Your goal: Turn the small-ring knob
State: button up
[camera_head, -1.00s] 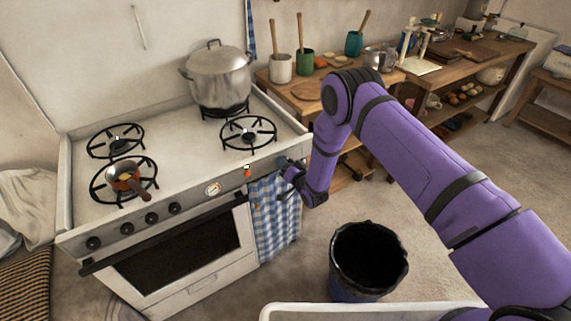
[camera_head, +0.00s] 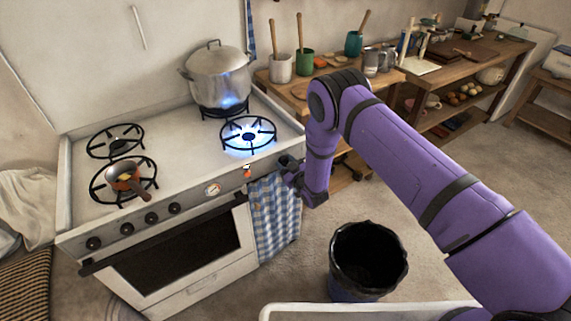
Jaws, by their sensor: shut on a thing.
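The white stove (camera_head: 185,160) stands at the left with its front panel facing me. Blue flames burn on the front right ring (camera_head: 247,135). Several dark knobs (camera_head: 151,218) show on the left of the panel, beside a round dial (camera_head: 212,189). My gripper (camera_head: 286,168) is at the panel's right end and is shut on a knob there. That knob is hidden by the gripper, so its angle does not show. A small orange-red mark (camera_head: 247,173) sits on the panel left of my gripper.
A large lidded pot (camera_head: 217,70) stands on the back right ring, with blue glow low on it. A small pan (camera_head: 125,182) sits front left. A checked towel (camera_head: 272,225) hangs below my gripper. A black bin (camera_head: 368,260) stands on the floor.

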jog(key=shift+n, duration=0.8)
jog(key=shift+f, duration=0.1)
jog(key=o, duration=0.9)
jog(key=shift+o, duration=0.2)
jog(key=v, duration=1.1)
jog(key=shift+w, duration=0.1)
